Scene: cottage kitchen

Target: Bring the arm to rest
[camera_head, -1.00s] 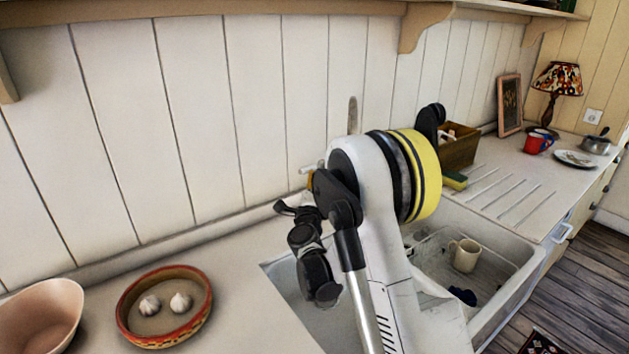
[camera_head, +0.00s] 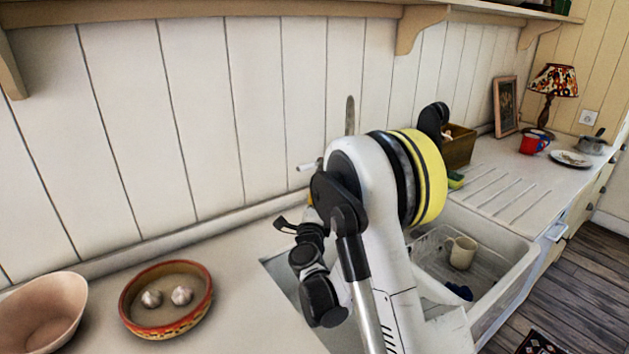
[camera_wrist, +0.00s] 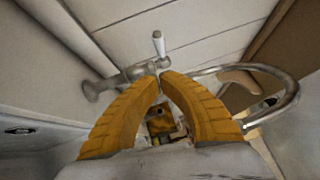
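My gripper (camera_wrist: 162,76) shows in the wrist view as two yellow fingers that arch together, with their tips meeting. Nothing shows held between them. A metal tap (camera_wrist: 291,97) with a curved spout and a white-tipped lever stands beyond the fingers. In the head view my folded arm rises over the sink (camera_head: 511,282), and its links hide most of the gripper. The tap's white lever (camera_head: 306,167) shows just left of the arm.
A cream mug (camera_head: 462,252) stands in the sink. A round bowl (camera_head: 205,304) with garlic and a pinkish bowl (camera_head: 72,310) are on the left counter. A wooden box (camera_head: 460,150), a sponge (camera_head: 455,181), a red mug (camera_head: 530,144), a plate (camera_head: 570,159) and a lamp (camera_head: 553,82) stand right.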

